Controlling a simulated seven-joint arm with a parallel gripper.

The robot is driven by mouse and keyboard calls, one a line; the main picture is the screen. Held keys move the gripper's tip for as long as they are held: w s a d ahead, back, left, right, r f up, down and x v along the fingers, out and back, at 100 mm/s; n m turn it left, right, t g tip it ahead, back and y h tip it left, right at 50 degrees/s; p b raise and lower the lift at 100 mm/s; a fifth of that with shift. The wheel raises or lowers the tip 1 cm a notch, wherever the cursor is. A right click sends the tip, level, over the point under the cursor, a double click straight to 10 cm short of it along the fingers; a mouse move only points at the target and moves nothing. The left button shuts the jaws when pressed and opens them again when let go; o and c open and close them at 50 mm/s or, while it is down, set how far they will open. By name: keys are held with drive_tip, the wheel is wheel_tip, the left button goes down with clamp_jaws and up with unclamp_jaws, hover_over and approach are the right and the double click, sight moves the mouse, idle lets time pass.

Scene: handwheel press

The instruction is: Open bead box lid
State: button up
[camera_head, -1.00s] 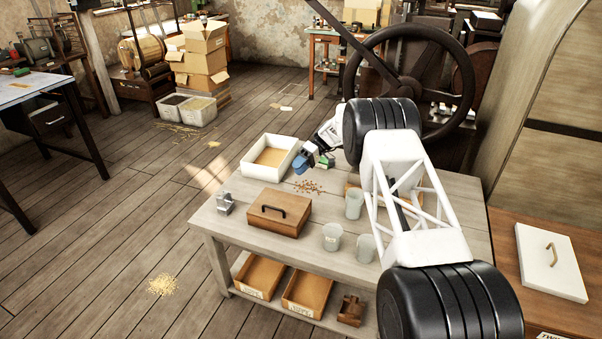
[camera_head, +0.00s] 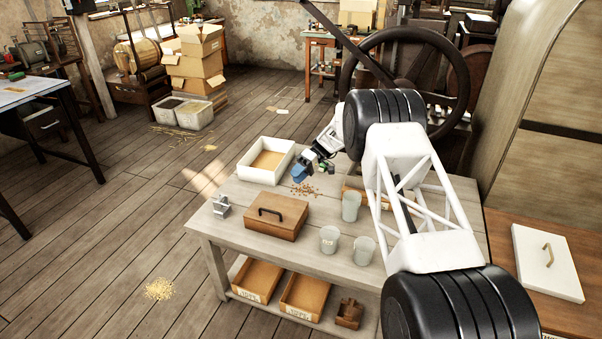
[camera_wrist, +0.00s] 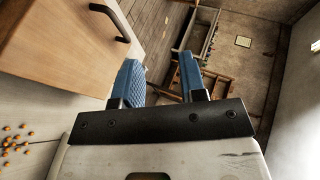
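The bead box (camera_head: 276,217) is a brown wooden box with a dark handle (camera_head: 270,212) on its closed lid. It stands near the front of the table in the head view. In the wrist view the box (camera_wrist: 65,45) is at the upper left, with its handle (camera_wrist: 112,20) at the top. My gripper (camera_head: 301,174) is behind and a little right of the box, above the table and apart from it. In the wrist view its two blue fingers (camera_wrist: 160,82) are spread with nothing between them.
A white tray (camera_head: 245,171) stands behind the box. Wooden trays (camera_head: 257,279) sit on the lower shelf.

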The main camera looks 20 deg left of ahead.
drive_tip(key=s+d+r+m+t+h, duration=0.1)
drive_tip(key=s+d+r+m+t, duration=0.2)
drive_tip(key=s+d+r, duration=0.55)
drive_tip(key=s+d+r+m+t, duration=0.2)
drive_tip(key=s+d+r, duration=0.1)
drive_tip(key=d+r, duration=0.9)
drive_tip(key=s+d+r+m+t+h, duration=0.1)
drive_tip(key=s+d+r+m+t, duration=0.2)
drive_tip(key=s+d+r, duration=0.55)
drive_tip(key=s+d+r+m+t+h, duration=0.1)
drive_tip(key=s+d+r+m+t, duration=0.3)
drive_tip(key=s+d, duration=1.1)
drive_tip(key=s+d+f+m+t+h, duration=0.1)
drive_tip(key=s+d, duration=0.4)
drive_tip(key=s, duration=0.4)
drive_tip(key=s+d+f+m+t+h, duration=0.1)
drive_tip(key=s+d, duration=0.4)
drive_tip(key=s, duration=0.5)
drive_tip(key=shift+d+f+m+t+h, duration=0.2)
drive_tip(key=shift+f+m+t+h, duration=0.15)
drive_tip(key=shift+f+m, duration=0.35)
drive_tip(key=shift+w+r, duration=0.1)
